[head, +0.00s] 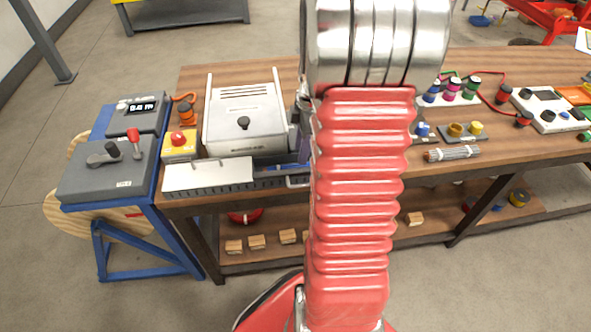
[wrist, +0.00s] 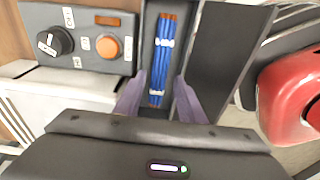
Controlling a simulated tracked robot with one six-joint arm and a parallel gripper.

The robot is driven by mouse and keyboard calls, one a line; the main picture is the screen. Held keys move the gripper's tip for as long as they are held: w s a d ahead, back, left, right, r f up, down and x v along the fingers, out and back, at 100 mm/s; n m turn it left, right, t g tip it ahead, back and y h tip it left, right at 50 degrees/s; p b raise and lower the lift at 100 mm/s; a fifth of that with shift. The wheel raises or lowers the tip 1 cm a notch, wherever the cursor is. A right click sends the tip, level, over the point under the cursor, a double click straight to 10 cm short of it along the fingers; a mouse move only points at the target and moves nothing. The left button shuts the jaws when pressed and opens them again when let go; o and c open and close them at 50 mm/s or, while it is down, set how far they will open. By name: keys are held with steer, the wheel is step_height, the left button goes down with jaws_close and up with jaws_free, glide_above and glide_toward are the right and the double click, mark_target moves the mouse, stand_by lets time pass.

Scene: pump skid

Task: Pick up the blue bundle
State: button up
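The blue bundle (wrist: 161,60) shows in the wrist view as several blue strands with copper-coloured ends and pale ties. It lies lengthwise in a dark narrow channel (wrist: 149,22). My gripper (wrist: 159,82) is open, with one purple-grey finger on each side of the bundle's near part. Gaps show between the fingers and the bundle; I cannot tell the height of the fingertips above it. In the head view my red arm hides most of this area, and I cannot make out the bundle there.
A control panel with a black knob and orange button (wrist: 107,47) is left of the channel; an open dark cover (wrist: 222,45) is on its right. In the head view, a grey bundle (head: 452,153) lies on the wooden bench, and a metal box (head: 243,115) stands left of my arm.

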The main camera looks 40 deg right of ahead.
mark_target(297, 166)
steer(key=shift+f, duration=0.45)
steer(key=shift+w+a+f, duration=0.1)
steer(key=shift+a+f, duration=0.05)
steer(key=shift+f, duration=0.7)
steer(key=shift+w+a+f, duration=0.15)
steer(key=shift+f, duration=0.7)
steer(key=shift+w+a+f, duration=0.1)
steer(key=shift+a+f, duration=0.05)
steer(key=shift+f, duration=0.7)
steer(key=shift+c, duration=0.6)
steer(key=c, duration=0.6)
